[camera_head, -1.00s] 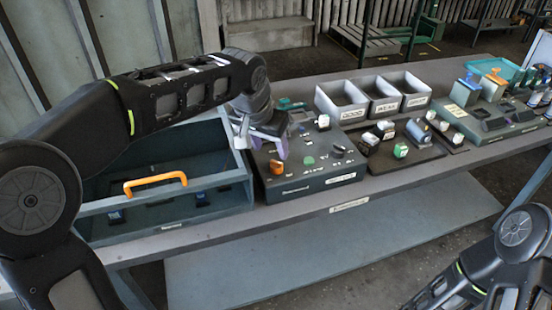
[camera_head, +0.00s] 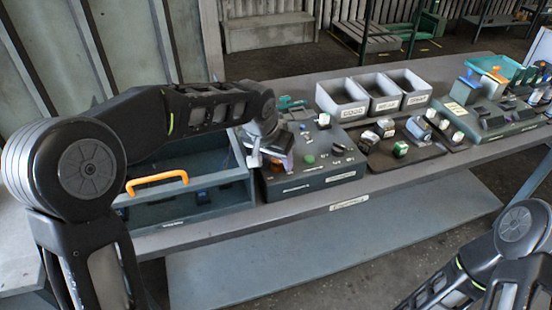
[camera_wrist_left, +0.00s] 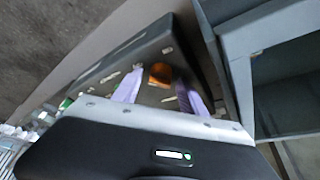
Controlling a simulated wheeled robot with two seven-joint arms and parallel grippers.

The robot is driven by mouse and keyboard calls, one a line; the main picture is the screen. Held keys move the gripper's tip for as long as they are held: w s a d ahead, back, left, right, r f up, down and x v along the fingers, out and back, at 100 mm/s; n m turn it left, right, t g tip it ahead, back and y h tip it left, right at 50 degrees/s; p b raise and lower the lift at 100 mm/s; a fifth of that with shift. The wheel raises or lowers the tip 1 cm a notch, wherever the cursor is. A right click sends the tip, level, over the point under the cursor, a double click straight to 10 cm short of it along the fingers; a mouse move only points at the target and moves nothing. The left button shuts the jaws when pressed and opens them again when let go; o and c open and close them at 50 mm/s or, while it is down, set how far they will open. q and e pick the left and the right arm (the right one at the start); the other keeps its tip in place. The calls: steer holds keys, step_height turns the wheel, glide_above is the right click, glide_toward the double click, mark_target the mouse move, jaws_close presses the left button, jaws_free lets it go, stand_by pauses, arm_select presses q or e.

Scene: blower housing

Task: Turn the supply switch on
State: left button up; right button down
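The dark control box (camera_head: 325,178) stands on the bench right of the open drawer-like bin. In the left wrist view an orange knob (camera_wrist_left: 160,73) sits on its top panel; I cannot read a label naming it the supply switch.
A green button (camera_head: 309,159) and other small controls are on the same panel. The bin (camera_head: 215,205) with an orange handle (camera_head: 157,183) is to the left. White labelled trays (camera_head: 343,98) stand behind, and a dark mat (camera_head: 418,155) with small parts is to the right.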

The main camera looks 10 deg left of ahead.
arm_select(q)
jaws_close()
stand_by(0.3)
steer(key=shift+m, duration=0.4)
steer(key=m+h, duration=0.1)
steer(key=m, duration=0.3)
steer(key=shift+w+a+g+h, duration=0.1)
steer(key=shift+a+g+h, duration=0.1)
steer(key=shift+g+h, duration=0.15)
steer(key=m+g+h, duration=0.1)
steer(key=m, duration=0.3)
steer(key=shift+w+m+p, duration=0.1)
steer(key=shift+m+p, duration=0.25)
steer(key=shift+m, duration=0.05)
steer(key=m+g+h+p, duration=0.1)
steer(key=m, duration=0.2)
steer(key=shift+r+m+g, duration=0.1)
steer(key=shift+m+g, duration=0.2)
steer(key=shift+g, duration=0.05)
steer(key=m+g+p, duration=0.1)
steer(key=m, duration=0.1)
steer(key=m+p, duration=0.1)
steer(key=m, duration=0.1)
steer(key=shift+w+m+g, duration=0.15)
steer(key=shift+m+g, duration=0.25)
steer(key=shift+y, duration=0.25)
